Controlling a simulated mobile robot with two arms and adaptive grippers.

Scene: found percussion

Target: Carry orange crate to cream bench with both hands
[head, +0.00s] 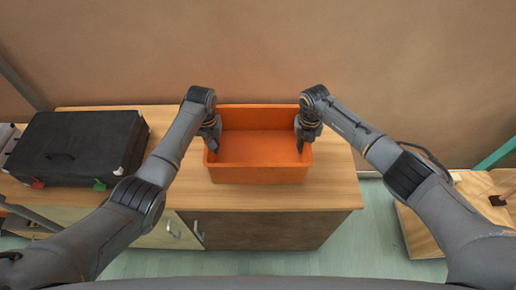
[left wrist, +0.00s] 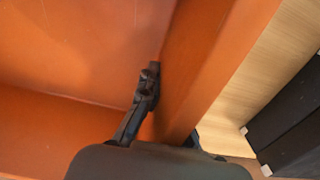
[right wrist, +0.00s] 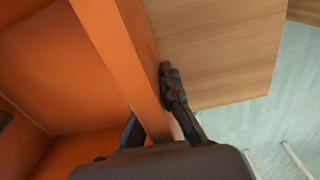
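The orange crate (head: 259,174) sits upright on a wood-topped cabinet (head: 330,185) and looks empty. My left gripper (head: 212,143) is at its left wall, with one finger inside the crate and the other outside, mostly hidden by the wall. In the left wrist view the fingers close in on the crate wall (left wrist: 195,70). My right gripper (head: 302,143) straddles the right wall in the same way. In the right wrist view its outer finger lies against the wall (right wrist: 120,60); the inner fingertip is hidden. I cannot clearly pick out a cream bench.
A black case (head: 75,145) with red and green corner pieces lies on the worktop to the left. A pale wooden piece (head: 425,235) stands at the right, across a gap of green floor (head: 365,240). A brown wall rises behind the cabinet.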

